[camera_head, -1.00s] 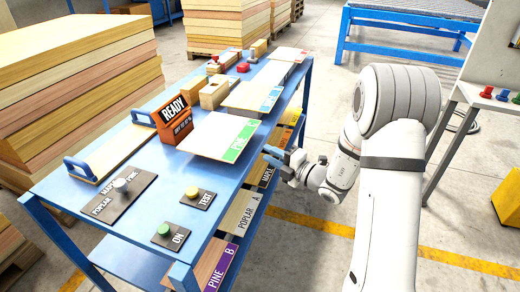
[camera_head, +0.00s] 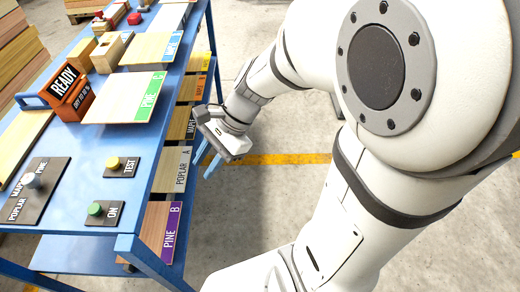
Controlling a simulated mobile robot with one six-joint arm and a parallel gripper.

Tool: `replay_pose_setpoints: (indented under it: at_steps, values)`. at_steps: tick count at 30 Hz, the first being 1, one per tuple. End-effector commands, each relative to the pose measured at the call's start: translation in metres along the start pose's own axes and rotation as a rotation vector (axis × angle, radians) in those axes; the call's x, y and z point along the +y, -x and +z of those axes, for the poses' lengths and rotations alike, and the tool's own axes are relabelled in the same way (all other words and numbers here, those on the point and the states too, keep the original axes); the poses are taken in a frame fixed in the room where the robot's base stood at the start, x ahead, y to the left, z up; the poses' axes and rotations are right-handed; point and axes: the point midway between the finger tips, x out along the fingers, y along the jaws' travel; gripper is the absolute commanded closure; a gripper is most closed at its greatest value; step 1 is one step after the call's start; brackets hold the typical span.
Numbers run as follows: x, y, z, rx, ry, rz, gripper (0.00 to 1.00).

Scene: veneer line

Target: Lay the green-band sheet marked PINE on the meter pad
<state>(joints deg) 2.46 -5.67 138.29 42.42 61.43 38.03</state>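A pale sheet with a green band (camera_head: 150,97) lies on the blue table, its left end against the orange meter box (camera_head: 72,93) that reads READY. The band carries a letter C; I cannot read a wood name on it. I cannot make out a separate meter pad; the sheet may cover it. On the shelf below, a sheet with a purple band (camera_head: 170,232) reads PINE B. My gripper (camera_head: 207,160) is beside the table's right edge, at shelf height, near the POPLAR A sheet (camera_head: 170,168). Its two blue fingers look apart, with nothing seen between them.
A knob panel (camera_head: 38,190) marked POPLAR, MAPLE and PINE, a yellow TEST button (camera_head: 113,163) and a green ON button (camera_head: 95,209) sit at the table's near end. A blue-band sheet (camera_head: 152,50) and wooden blocks lie farther back.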

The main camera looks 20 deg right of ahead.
Motion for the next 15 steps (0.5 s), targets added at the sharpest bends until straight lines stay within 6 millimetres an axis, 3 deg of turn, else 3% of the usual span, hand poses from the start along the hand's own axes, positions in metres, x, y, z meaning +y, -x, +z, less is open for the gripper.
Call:
replay_pose_setpoints:
  at_steps: [3,6,10,15]
  values:
    - [0.033,0.024,-0.015,0.237,0.453,0.104,0.73]
    - [0.05,0.046,-0.029,0.398,0.764,0.212,0.73]
    - [0.061,0.068,-0.041,0.533,1.036,0.337,0.73]
    - [0.067,0.084,-0.051,0.599,1.167,0.414,0.73]
